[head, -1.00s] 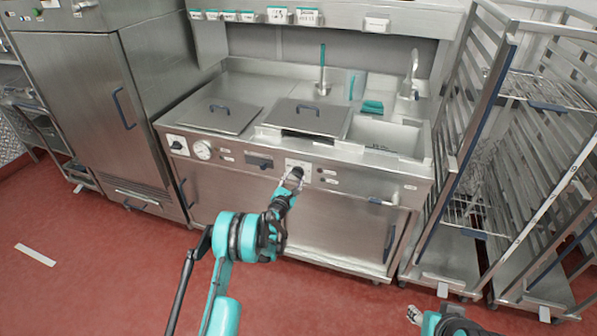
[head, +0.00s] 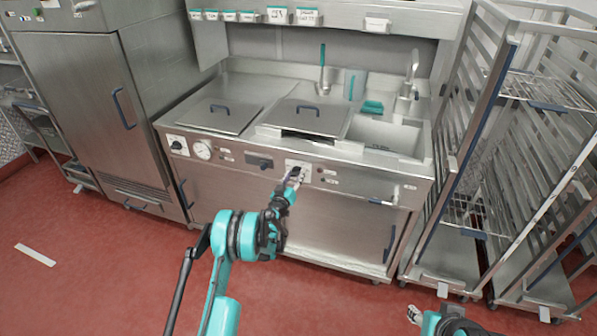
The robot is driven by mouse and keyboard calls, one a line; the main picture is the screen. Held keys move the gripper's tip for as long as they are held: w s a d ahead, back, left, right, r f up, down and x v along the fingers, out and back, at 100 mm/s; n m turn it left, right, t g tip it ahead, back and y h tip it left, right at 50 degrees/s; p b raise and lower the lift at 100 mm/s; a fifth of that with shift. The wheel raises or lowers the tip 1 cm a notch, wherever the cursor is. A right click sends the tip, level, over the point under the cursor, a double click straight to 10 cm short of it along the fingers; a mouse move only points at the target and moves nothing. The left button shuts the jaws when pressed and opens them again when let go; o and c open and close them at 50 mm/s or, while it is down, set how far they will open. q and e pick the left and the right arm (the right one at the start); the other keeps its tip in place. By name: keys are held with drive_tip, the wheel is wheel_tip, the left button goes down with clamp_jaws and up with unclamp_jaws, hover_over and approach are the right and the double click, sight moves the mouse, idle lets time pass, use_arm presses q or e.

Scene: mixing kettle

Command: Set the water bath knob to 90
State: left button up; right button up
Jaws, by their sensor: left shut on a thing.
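A steel counter unit (head: 225,190) has control knobs along its front panel. A dark knob on a white plate (head: 305,166) sits at the middle of that panel, below the central lidded bath. My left gripper (head: 294,176) is at this knob, its fingers shut on it and covering much of it. The knob's pointer and dial marks are too small or hidden to read. Another dark knob (head: 176,145) on a white plate is at the panel's left end. My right gripper (head: 414,314) is low at the bottom right, away from the counter; its jaw opening is unclear.
Two flat lids with handles, a left lid (head: 205,118) and a central lid (head: 300,121), lie on the counter. A sink (head: 385,139) with a tap is at right. A rack trolley (head: 470,150) stands right, a steel cabinet (head: 85,100) left. The red floor (head: 90,270) in front is clear.

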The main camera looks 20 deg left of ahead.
use_arm(q)
drive_tip(key=o, duration=0.7)
drive_tip(key=shift+m, duration=0.5)
drive_tip(key=o, duration=0.5)
drive_tip(key=shift+s+a, duration=0.2)
drive_tip(key=shift+s, duration=3.35)
